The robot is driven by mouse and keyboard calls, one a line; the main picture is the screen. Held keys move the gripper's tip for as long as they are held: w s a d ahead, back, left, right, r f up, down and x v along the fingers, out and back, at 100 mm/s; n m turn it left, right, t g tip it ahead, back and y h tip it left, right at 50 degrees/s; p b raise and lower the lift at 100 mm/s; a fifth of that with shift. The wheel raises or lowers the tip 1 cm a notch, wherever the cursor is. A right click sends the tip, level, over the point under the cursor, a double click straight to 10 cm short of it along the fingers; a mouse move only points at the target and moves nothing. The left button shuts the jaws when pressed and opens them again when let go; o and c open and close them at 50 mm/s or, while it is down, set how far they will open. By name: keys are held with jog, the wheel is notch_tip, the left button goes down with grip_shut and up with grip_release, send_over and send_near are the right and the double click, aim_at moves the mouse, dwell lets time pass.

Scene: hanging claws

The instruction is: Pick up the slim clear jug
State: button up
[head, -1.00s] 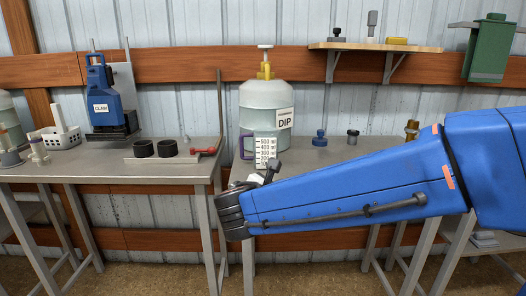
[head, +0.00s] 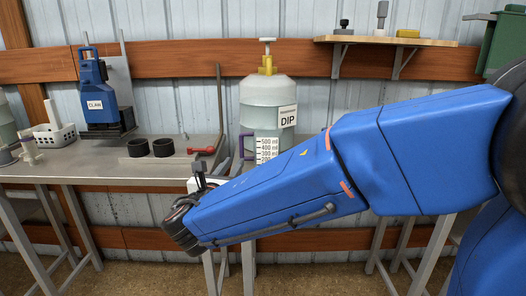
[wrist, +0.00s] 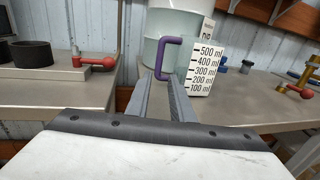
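The slim clear jug (head: 266,150) stands on the bench in front of the big DIP tank. It has a white scale label up to 500 ml and a purple handle on its left side. In the wrist view the jug (wrist: 203,70) is upright just beyond my gripper (wrist: 164,80), with the handle (wrist: 163,58) facing me. My gripper is open and empty. Its two fingers point at the handle, which shows between and above the tips, seemingly still apart from them. In the head view my blue forearm hides the jug's base and most of the gripper.
The DIP tank (head: 268,98) stands close behind the jug. A red-handled tool (head: 201,150) and two black rings (head: 163,148) lie on the left bench (head: 75,170). A blue claw unit (head: 97,88) stands further left. A wooden shelf (head: 430,42) hangs at upper right.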

aim_at(242, 152)
jog(key=x, duration=0.9)
jog(key=shift+x, duration=2.75)
jog(key=shift+a+f, duration=0.15)
jog(key=shift+f, duration=0.05)
grip_shut()
